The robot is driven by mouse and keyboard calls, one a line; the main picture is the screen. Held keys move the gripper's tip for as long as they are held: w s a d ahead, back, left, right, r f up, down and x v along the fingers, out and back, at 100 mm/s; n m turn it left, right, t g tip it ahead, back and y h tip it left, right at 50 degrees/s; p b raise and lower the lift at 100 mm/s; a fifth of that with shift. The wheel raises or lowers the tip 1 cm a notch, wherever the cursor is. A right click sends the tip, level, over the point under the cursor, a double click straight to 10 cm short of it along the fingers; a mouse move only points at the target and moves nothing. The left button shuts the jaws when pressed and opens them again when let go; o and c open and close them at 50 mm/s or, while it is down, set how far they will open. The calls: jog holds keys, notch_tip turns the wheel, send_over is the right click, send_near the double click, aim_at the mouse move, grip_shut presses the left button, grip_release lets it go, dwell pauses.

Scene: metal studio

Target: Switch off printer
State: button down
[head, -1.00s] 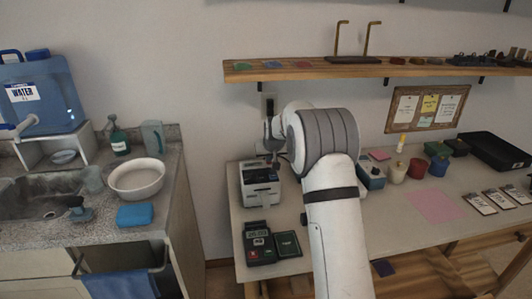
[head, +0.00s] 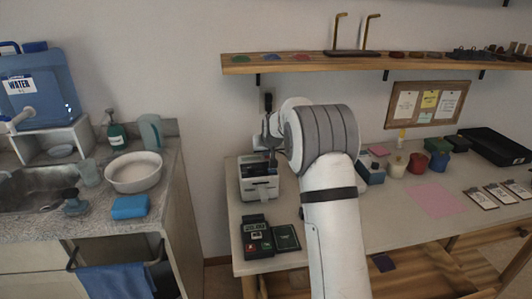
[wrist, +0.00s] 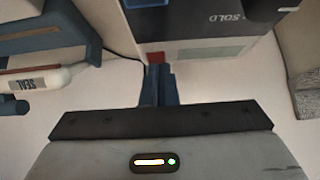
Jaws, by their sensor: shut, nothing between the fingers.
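The printer (head: 259,186) is a small white box with a dark top at the left end of the workbench. In the wrist view its grey-white body (wrist: 198,52) fills the upper middle, with a dark label reading SOLD. A small red patch (wrist: 155,58), perhaps its switch, shows at the body's edge. My gripper (wrist: 158,72) is shut and empty, its dark fingertips right at the red patch. Whether they touch it I cannot tell. In the head view my gripper (head: 272,158) is above and behind the printer, partly hidden by my wrist.
A card terminal (head: 256,236) stands in front of the printer. A blue sealer (wrist: 45,50) lies left in the wrist view, a cable between. A wooden shelf (head: 300,62) hangs above the workbench (head: 330,215). The sink counter (head: 165,205) is left, across a gap.

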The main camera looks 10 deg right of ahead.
jog(key=shift+w+d+r+p, duration=0.1)
jog(key=shift+w+r+p, duration=0.15)
jog(key=shift+w, duration=0.3)
jog(key=shift+r+p, duration=0.3)
jog(key=shift+r, duration=0.1)
notch_tip(320, 180, up, 4)
jog(key=shift+w+r+p, duration=0.1)
jog(key=shift+w+p, duration=0.05)
jog(key=shift+p, duration=0.8)
jog(key=v, duration=0.8)
jog(key=shift+r+b, duration=0.35)
jog(key=shift+r, duration=0.1)
